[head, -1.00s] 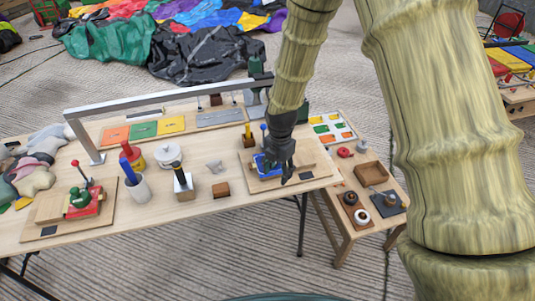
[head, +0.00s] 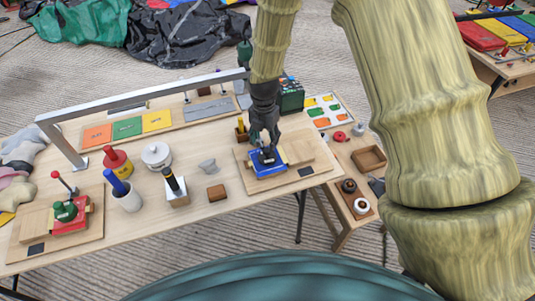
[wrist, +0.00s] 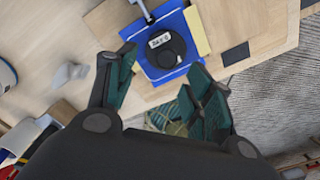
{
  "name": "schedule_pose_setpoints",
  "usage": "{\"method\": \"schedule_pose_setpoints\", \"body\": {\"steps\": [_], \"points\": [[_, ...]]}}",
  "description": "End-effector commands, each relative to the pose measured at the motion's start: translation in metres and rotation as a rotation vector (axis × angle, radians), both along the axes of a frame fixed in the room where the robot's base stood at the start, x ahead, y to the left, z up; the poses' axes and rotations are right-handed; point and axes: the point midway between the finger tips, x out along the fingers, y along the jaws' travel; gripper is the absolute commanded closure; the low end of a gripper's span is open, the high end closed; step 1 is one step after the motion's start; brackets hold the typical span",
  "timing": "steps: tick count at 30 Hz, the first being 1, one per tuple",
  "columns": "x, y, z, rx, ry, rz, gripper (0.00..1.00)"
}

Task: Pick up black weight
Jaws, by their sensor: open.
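The black weight (wrist: 170,48) is round and dark with a white label whose print I cannot read surely. It sits on a blue tray (wrist: 187,68) on a light wooden board (wrist: 237,21). In the head view the blue tray (head: 280,167) is near the table's right end, with the black weight (head: 267,158) partly hidden under my gripper (head: 264,141). My gripper (wrist: 162,72) is open, with one teal-padded finger toward each side of the weight's near side in the wrist view. It holds nothing.
A similar board with a red device (head: 80,218) stands at the table's left. A white cup (head: 128,199), a black-handled block (head: 175,190), a small grey cup (head: 208,166) and a brown block (head: 216,192) stand between. A grey metal bar (head: 150,100) spans the table's back.

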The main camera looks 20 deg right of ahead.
Motion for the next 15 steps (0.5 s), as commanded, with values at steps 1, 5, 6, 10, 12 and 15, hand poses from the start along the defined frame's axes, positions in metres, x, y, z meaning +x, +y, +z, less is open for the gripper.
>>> {"method": "schedule_pose_setpoints", "body": {"steps": [1,5,6,10,12,15], "points": [[0.0,0.0,-0.004,-0.001,0.001,0.0,0.48],[-0.001,-0.001,-0.013,-0.001,0.001,0.0,0.48],[-0.001,-0.002,-0.015,-0.001,0.001,-0.001,0.48],[-0.001,-0.003,-0.018,-0.001,0.001,-0.003,0.48],[-0.001,-0.004,-0.021,-0.001,0.001,-0.003,0.48],[-0.002,-0.006,-0.027,-0.001,0.001,-0.003,0.48]]}}
